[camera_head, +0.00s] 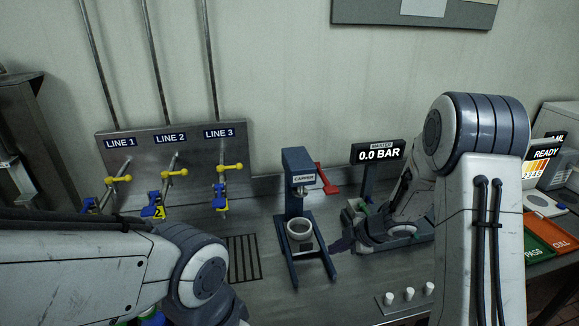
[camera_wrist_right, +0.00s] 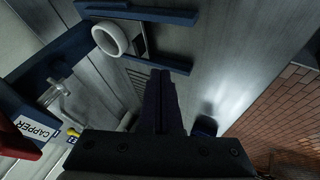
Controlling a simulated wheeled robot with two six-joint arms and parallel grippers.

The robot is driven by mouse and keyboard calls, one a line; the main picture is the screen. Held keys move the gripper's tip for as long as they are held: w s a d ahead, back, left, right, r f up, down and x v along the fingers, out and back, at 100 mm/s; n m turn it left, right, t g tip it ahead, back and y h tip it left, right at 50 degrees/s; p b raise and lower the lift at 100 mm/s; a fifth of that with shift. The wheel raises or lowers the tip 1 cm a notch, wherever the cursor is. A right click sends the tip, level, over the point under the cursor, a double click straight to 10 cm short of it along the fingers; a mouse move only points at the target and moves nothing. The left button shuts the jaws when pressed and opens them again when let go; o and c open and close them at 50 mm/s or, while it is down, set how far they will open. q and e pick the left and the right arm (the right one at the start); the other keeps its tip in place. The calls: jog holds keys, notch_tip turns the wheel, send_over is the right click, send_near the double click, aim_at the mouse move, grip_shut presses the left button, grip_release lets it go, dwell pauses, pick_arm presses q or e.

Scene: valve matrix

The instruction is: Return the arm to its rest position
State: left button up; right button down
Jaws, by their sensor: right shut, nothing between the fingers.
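My right arm comes in from the right in the head view. Its gripper (camera_head: 343,244) is above the bench just right of the capper (camera_head: 298,190), pointing left, apart from it as far as I can tell. In the right wrist view the fingers (camera_wrist_right: 161,85) are together with nothing between them. The capper also shows in the wrist view (camera_wrist_right: 37,127), with its white ring (camera_wrist_right: 110,39). My left arm crosses the lower left of the head view; its gripper is not visible.
The LINE 1, LINE 2 and LINE 3 panel (camera_head: 185,150) with yellow and blue valves stands at left. A 0.0 BAR display (camera_head: 378,154) stands behind my right arm. Small white caps (camera_head: 409,294) sit at the front. Green (camera_head: 536,253) and orange (camera_head: 552,232) trays lie at right.

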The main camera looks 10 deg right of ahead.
jog(key=s+a+r+m+t+h+b, duration=0.1)
jog(key=s+a+r+m+h, duration=0.1)
jog(key=a+r+m, duration=0.15)
jog(key=s+a+r+m+h+b, duration=0.1)
jog(key=s+a+r+m+h, duration=0.15)
jog(key=a+r, duration=0.2)
jog(key=s+a+m+g, duration=0.2)
jog(key=s+a+g, duration=0.1)
jog(key=s, duration=1)
jog(key=s+a+r+m+g, duration=0.1)
jog(key=s+a+m+g, duration=0.1)
jog(key=s, duration=1.1)
jog(key=shift+a+r+g+b, duration=0.3)
jog(key=shift+a+g+b, duration=0.1)
jog(key=shift+a+g, duration=0.3)
jog(key=shift+s+y, duration=0.15)
jog(key=shift+y, duration=0.1)
